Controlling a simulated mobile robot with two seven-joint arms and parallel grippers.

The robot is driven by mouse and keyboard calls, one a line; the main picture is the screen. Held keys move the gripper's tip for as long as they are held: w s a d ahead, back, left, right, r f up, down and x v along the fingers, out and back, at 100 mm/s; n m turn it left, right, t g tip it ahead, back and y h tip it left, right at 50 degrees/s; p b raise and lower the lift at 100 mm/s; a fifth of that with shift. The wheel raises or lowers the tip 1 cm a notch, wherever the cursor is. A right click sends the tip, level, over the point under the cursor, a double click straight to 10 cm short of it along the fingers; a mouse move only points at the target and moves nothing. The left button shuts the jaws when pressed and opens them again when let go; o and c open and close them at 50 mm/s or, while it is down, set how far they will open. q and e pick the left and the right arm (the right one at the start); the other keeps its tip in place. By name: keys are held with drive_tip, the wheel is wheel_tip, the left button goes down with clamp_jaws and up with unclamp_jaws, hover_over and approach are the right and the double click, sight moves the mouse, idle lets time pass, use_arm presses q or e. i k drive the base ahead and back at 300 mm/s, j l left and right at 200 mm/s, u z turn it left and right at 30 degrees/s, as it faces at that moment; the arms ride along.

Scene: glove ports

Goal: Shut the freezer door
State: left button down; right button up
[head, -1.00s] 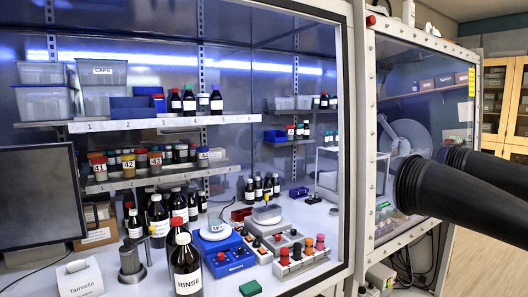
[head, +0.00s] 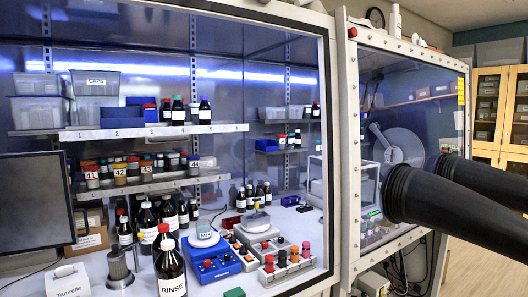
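I cannot make out a freezer or a freezer door in the head view. Neither of my grippers is in view. A large glass-fronted cabinet fills the left and middle, with its pale frame post (head: 337,130) at the right of the glass. To its right is a second glass-fronted box (head: 410,95). Two black glove sleeves (head: 455,195) stick out of its front toward the right.
Inside the large cabinet are shelves (head: 160,130) with bottles and bins, a RINSE bottle (head: 170,270), a blue MIX device (head: 212,262) and a dark monitor (head: 35,200). Wooden cabinets (head: 500,110) stand at the back right. Some floor shows at the lower right.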

sight(37, 210)
drive_tip(key=u, duration=1)
